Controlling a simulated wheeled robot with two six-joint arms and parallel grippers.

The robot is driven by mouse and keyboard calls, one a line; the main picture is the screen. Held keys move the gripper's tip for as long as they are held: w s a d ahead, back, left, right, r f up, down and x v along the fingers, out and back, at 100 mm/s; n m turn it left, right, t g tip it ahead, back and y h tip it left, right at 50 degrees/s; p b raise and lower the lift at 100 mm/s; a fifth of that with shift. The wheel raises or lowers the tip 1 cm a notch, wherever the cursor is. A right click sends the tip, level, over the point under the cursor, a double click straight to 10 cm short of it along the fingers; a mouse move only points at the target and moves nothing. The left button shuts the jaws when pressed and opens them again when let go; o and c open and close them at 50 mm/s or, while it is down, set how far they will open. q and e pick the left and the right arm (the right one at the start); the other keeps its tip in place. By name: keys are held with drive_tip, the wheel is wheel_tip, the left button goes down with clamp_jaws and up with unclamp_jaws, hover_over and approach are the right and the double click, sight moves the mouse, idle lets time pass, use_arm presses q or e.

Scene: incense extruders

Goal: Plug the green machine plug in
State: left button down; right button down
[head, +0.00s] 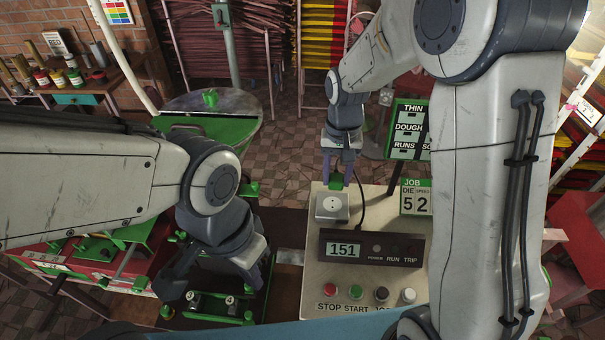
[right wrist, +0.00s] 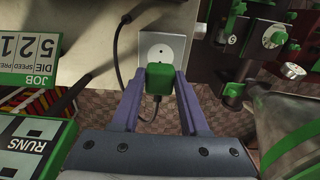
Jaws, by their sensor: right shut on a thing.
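The green plug (right wrist: 160,82) sits between the fingertips of my right gripper (right wrist: 160,80), which is shut on it. The plug also shows in the head view (head: 336,181), just below the fingers of my right gripper (head: 338,168). The pale square socket (right wrist: 164,48) with a round face lies just beyond the plug. Its holes show uncovered, and the plug's prongs cannot be made out. In the head view the socket (head: 332,207) is on the panel's back left corner. My left gripper (head: 262,272) hangs low over green-and-black machinery; its opening is unclear.
The cream control panel (head: 312,262) carries a readout box (head: 372,248) and several buttons. A black cable (head: 361,205) loops beside the socket. Job cards (head: 416,197) and a green sign board (head: 408,128) stand to the right. Machine parts (right wrist: 262,40) crowd the wrist view's right side.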

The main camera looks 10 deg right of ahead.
drive_tip(key=shift+a, duration=0.1)
drive_tip(key=shift+f, duration=0.2)
drive_tip(key=b, duration=0.5)
hover_over(332, 206)
wheel_tip(332, 206, down, 6)
drive_tip(key=shift+r, duration=0.25)
drive_tip(key=shift+p, duration=0.4)
idle(2.0)
drive_tip(key=shift+f+b, duration=0.45)
drive_tip(key=shift+f, duration=0.15)
drive_tip(key=shift+c, duration=1.7)
unclamp_jaws()
